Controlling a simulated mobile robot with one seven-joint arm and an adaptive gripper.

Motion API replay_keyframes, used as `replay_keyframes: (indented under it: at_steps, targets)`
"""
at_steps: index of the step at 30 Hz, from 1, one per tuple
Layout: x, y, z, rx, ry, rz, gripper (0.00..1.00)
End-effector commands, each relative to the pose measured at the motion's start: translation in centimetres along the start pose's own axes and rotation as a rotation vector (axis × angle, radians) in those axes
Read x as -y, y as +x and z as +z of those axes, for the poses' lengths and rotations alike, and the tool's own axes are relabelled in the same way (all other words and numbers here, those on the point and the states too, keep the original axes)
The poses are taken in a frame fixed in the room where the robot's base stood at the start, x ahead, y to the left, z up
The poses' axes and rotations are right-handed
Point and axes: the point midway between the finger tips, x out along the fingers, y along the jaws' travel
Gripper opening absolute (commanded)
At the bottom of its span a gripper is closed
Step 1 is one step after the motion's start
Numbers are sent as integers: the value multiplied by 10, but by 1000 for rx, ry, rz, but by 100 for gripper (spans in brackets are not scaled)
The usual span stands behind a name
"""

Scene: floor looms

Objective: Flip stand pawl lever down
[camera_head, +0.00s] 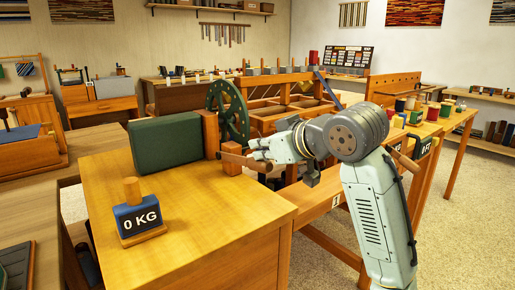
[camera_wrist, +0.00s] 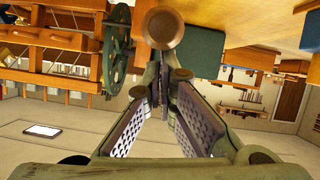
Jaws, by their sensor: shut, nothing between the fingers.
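The stand pawl lever looks to be the brown bar (camera_head: 234,160) with a rounded end, lying about level across a small orange block (camera_head: 232,168) beside the green wheel (camera_head: 230,112). In the wrist view, a round brown end (camera_wrist: 165,27), likely the lever's, sits just beyond my fingertips. My gripper (camera_head: 255,158) is at the bar's right end in the head view. Its fingers meet at the tips in the wrist view (camera_wrist: 160,68), shut with nothing between them. I cannot tell whether the fingertips touch the lever.
A dark green box (camera_head: 165,145) stands behind on the wooden bench (camera_head: 190,235). A loom frame (camera_head: 285,100) and a table of spools (camera_head: 440,120) lie beyond my arm. The bench's front right is clear.

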Motion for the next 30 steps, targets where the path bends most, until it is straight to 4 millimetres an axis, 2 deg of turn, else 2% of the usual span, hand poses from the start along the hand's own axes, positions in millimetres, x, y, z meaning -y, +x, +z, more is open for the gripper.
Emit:
replay_keyframes:
  at_steps: [1,9,30]
  targets:
    - [2,4,17,-34,5,3,0]
    - [7,5,40,-170,8,25,0]
    - [7,6,48,-217,10,33,0]
